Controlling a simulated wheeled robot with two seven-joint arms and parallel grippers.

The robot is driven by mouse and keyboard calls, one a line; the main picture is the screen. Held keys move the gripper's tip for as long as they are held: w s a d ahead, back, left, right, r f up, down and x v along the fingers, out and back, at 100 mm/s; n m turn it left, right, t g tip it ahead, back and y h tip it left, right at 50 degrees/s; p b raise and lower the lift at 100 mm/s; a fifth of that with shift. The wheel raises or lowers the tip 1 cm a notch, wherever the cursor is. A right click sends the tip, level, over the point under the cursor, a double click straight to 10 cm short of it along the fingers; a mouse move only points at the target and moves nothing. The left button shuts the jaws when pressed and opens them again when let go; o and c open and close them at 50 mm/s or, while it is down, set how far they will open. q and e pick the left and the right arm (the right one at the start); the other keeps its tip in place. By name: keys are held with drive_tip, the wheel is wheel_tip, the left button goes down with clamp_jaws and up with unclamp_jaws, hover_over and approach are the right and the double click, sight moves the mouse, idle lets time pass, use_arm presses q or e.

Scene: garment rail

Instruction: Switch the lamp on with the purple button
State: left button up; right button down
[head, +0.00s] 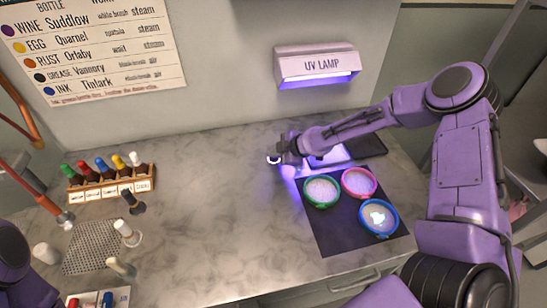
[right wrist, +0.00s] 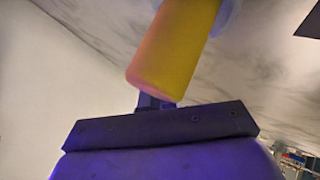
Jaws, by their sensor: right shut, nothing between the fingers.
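The UV lamp (head: 317,66) is a pale purple wall box labelled "UV LAMP". Its lower strip glows violet, and violet light falls on the counter below. My right gripper (head: 277,160) is low over the counter, below and left of the lamp, shut and empty. In the right wrist view, a yellow-orange block, apparently its closed fingers (right wrist: 175,50), reaches up from the dark mount. A pale round thing (right wrist: 229,15) shows partly behind its far end. I cannot make out a purple button; the gripper may hide it. My left gripper is out of view.
A dark mat (head: 335,238) holds green (head: 321,191), pink (head: 359,182) and blue (head: 379,217) rimmed bowls, close to my right arm. The middle counter (head: 215,220) is clear. A chart (head: 95,50) hangs behind.

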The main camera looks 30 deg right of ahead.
sight(276, 159)
drive_tip(key=shift+f, duration=0.15)
drive_tip(key=shift+r, duration=0.25)
drive_tip(key=shift+r+p, duration=0.1)
drive_tip(key=shift+p, duration=0.2)
wheel_tip(276, 159, up, 6)
drive_tip(key=p, duration=0.5)
drive_tip(key=shift+r, duration=0.1)
